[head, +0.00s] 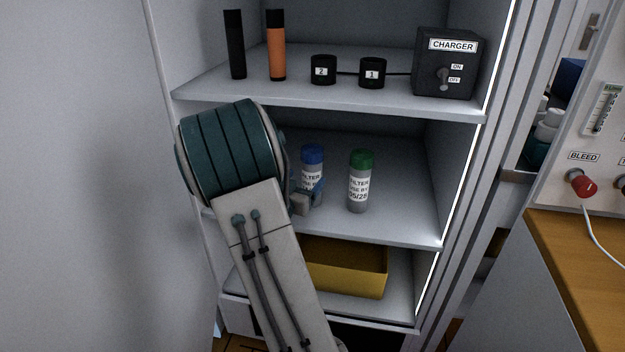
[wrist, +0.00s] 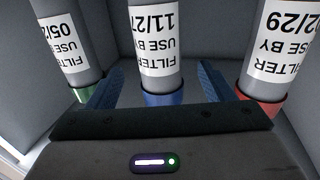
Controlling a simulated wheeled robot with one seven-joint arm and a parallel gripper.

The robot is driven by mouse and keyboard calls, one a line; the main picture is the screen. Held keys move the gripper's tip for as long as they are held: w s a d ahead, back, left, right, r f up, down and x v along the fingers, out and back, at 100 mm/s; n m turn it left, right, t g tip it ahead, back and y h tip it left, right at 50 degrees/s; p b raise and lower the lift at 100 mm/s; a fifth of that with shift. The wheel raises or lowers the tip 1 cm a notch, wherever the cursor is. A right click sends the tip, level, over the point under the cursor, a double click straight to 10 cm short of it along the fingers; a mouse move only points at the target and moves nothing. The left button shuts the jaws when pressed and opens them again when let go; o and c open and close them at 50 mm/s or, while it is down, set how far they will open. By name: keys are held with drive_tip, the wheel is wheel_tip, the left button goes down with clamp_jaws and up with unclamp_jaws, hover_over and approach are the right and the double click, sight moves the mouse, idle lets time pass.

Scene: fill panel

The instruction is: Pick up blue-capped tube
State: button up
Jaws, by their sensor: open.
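The blue-capped tube (head: 312,158) stands upright on the middle shelf, partly covered by my gripper (head: 311,196) in the head view. In the wrist view, which shows the tubes upside down, the blue-capped tube (wrist: 154,45) lies between the two blue fingers of my gripper (wrist: 158,82). Its label reads "FILTER USE BY 11/27". The fingers are open, one on each side, with visible gaps to the tube.
A green-capped tube (head: 360,182) stands right of the blue-capped one. A red-capped tube (wrist: 275,50) shows on the other side in the wrist view, hidden by my arm in the head view. The upper shelf (head: 300,99) is overhead; a yellow bin (head: 345,275) is below.

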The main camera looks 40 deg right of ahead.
drive_tip(key=b+x, duration=0.2)
drive_tip(key=x, duration=0.5)
drive_tip(key=shift+w+d+f, duration=0.1)
drive_tip(key=shift+d+f, duration=0.05)
drive_tip(key=shift+d, duration=0.1)
drive_tip(key=c, duration=1.3)
